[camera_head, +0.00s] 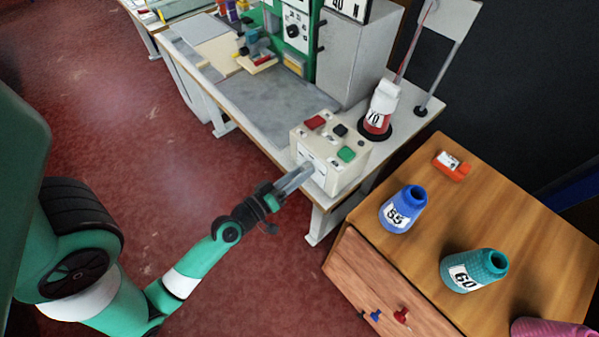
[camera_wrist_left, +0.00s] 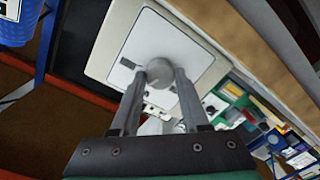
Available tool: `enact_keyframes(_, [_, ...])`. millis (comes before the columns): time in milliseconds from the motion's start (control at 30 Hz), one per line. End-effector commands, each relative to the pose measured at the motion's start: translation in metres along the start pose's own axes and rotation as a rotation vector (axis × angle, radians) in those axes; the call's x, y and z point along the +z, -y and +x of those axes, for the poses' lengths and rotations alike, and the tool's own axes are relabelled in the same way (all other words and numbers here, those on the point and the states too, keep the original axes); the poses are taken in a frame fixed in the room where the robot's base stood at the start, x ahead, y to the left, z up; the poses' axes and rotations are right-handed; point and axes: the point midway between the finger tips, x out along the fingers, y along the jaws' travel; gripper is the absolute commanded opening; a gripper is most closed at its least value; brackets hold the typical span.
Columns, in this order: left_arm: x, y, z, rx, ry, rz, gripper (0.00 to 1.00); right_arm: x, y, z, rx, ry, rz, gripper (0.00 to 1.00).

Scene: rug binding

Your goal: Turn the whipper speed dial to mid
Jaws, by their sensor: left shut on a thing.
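In the left wrist view the round grey speed dial (camera_wrist_left: 158,78) sits on a white plate (camera_wrist_left: 186,48). My left gripper (camera_wrist_left: 165,80) is shut on the dial, one finger on each side. A small dark mark shows on the plate beside the dial. The dial's pointer and scale are too small to read. My right gripper is not in view.
A white and red thread cone (camera_head: 379,108) stands behind the box. A wooden cabinet (camera_head: 415,270) to the right carries a blue cone (camera_head: 402,212), a teal cone (camera_head: 474,271) and an orange item (camera_head: 452,168). Floor left of the table is open.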

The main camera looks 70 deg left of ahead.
Motion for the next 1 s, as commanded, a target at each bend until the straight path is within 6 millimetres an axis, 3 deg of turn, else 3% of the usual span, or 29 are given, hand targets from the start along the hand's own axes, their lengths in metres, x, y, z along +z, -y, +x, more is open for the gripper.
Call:
enact_keyframes(500, [-0.0005, 0.0006, 0.0001, 0.001, 0.017, -0.370, 0.00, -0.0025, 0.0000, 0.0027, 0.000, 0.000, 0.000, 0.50])
enact_keyframes(1000, [-0.0004, 0.0008, 0.0000, 0.001, 0.020, -0.446, 0.00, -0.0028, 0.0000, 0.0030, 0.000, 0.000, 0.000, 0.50])
